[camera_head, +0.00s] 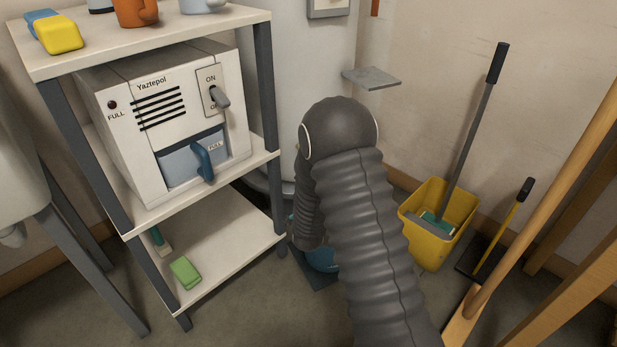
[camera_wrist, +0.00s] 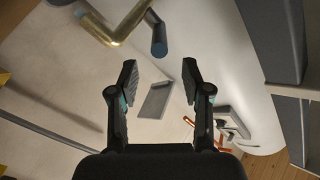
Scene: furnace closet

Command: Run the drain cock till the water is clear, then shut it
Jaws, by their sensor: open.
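My gripper (camera_wrist: 159,70) is open and empty in the wrist view, its two fingers apart. Beyond the fingertips, near the top, is a bent brass pipe (camera_wrist: 128,27) with a dark blue-tipped piece (camera_wrist: 158,38) beside it. I cannot tell whether this is the drain cock. The white tank (camera_head: 300,50) stands behind my arm in the head view; its lower part is mostly hidden, and I see no cock there. A blue container (camera_head: 322,260) on the floor is partly hidden by my arm. No water shows in either view.
A grey wall ledge (camera_head: 371,78) also shows between my fingers in the wrist view (camera_wrist: 156,98). A shelf rack (camera_head: 200,196) with a white Yaztepol machine (camera_head: 135,140) stands left. A yellow mop bucket (camera_head: 425,245) and wooden legs (camera_head: 540,200) crowd the right.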

